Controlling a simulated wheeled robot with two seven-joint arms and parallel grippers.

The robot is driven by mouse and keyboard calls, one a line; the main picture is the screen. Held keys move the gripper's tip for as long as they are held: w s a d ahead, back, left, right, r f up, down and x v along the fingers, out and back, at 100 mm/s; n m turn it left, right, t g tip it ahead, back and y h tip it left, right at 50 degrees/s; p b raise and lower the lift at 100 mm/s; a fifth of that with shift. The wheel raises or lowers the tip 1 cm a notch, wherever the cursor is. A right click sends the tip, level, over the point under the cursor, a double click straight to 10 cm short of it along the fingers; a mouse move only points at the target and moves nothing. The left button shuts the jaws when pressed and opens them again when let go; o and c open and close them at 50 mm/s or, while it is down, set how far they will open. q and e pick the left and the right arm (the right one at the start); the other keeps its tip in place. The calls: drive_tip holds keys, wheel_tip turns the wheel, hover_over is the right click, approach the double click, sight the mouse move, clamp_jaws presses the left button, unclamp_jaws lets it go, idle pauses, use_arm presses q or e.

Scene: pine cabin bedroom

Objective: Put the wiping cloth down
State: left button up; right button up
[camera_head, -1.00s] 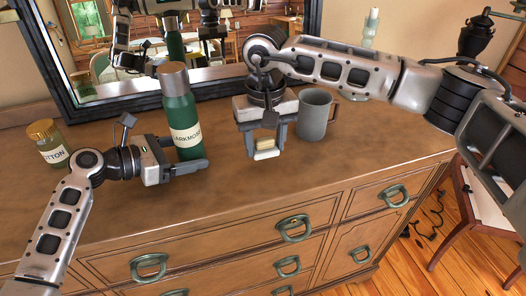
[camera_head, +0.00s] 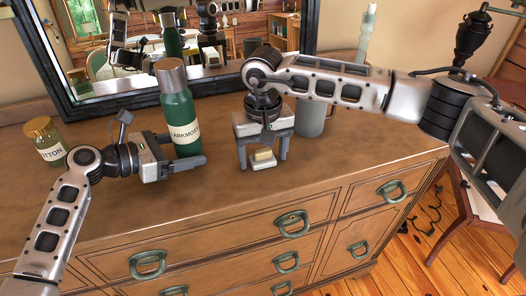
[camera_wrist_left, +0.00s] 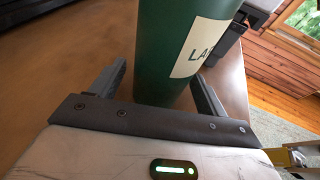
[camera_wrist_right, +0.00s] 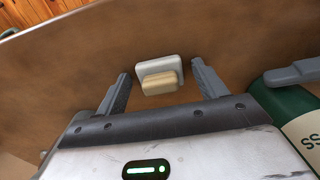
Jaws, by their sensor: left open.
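No plain sheet of cloth shows; a small tan block on a white base (camera_head: 263,158) is between my right gripper's fingers, at the dresser top. The right wrist view shows the tan block (camera_wrist_right: 158,84) over its white base, with a gap to each finger. My right gripper (camera_head: 263,166) is open and points down. My left gripper (camera_head: 190,151) is open, with its fingers either side of a green bottle (camera_head: 180,108) with a grey cap. The bottle stands upright. In the left wrist view it (camera_wrist_left: 180,50) sits between the spread fingers.
The wooden dresser (camera_head: 215,215) has a framed mirror at the back. A grey mug (camera_head: 312,117) stands behind my right gripper, partly hidden. A gold-lidded jar (camera_head: 46,142) is at the left. The dresser top right of the mug is clear.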

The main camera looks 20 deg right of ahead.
wheel_tip(320, 180, up, 12)
drive_tip(key=shift+r, duration=0.2)
idle(0.4)
drive_tip(key=shift+o, duration=0.4)
drive_tip(key=shift+w+d, duration=0.2)
drive_tip(key=shift+w, duration=0.1)
hover_over(264, 148)
wheel_tip(264, 148, down, 6)
drive_tip(key=shift+f, duration=0.25)
drive_tip(key=shift+s+a+f, duration=0.15)
drive_tip(key=shift+f, duration=1.3)
drive_tip(key=shift+s+a+f, duration=0.1)
drive_tip(key=shift+f, duration=1.3)
drive_tip(key=c, duration=1.1)
